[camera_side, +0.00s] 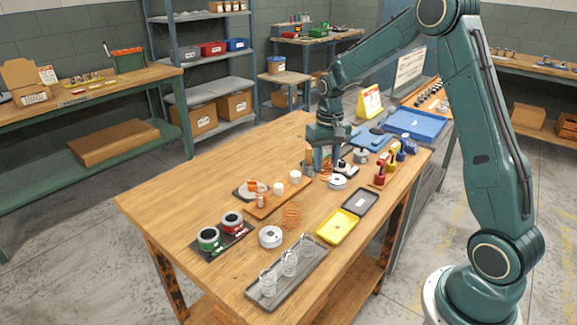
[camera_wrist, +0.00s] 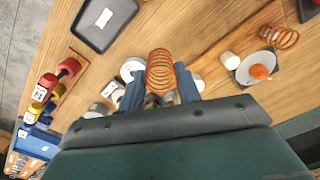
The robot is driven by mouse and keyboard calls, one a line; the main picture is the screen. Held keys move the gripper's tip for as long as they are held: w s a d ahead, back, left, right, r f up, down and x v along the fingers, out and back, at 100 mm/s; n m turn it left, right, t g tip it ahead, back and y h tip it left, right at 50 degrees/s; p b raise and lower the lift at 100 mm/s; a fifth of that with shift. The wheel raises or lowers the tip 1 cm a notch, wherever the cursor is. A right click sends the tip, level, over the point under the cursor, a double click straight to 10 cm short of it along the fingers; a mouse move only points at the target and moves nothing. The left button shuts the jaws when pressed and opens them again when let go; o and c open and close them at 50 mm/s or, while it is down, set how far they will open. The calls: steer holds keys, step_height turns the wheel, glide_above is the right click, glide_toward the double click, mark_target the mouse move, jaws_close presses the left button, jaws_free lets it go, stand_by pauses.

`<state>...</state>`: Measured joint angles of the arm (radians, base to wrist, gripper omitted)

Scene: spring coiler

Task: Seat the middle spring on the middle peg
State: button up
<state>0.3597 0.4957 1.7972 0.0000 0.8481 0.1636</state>
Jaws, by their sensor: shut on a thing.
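My gripper (camera_side: 322,165) is shut on a copper-orange spring (camera_wrist: 160,70), held between its two blue fingers in the wrist view. A wooden peg board (camera_side: 266,211) lies to the left of my gripper in the side view. One copper spring (camera_side: 261,200) is around a peg at its left end. A white peg (camera_side: 280,188) stands bare in the middle, and another white peg (camera_side: 295,176) stands nearer my gripper. In the wrist view the middle peg (camera_wrist: 228,60) appears to the right of the held spring. The held spring's lower end is hard to make out.
Another copper spring (camera_side: 291,215) stands on the table in front of the board. A grey disc with an orange piece (camera_side: 250,187) lies behind it. A yellow tray (camera_side: 337,227), a dark tray (camera_side: 360,202) and a grey tray with clear items (camera_side: 286,278) lie nearer the camera.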

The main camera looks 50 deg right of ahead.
steer(key=shift+w+r, duration=0.1)
stand_by(0.3)
step_height(320, 180, up, 4)
glide_above(278, 184)
stand_by(0.3)
steer(key=shift+f, duration=2.75)
steer(key=shift+f, duration=1.8)
stand_by(2.0)
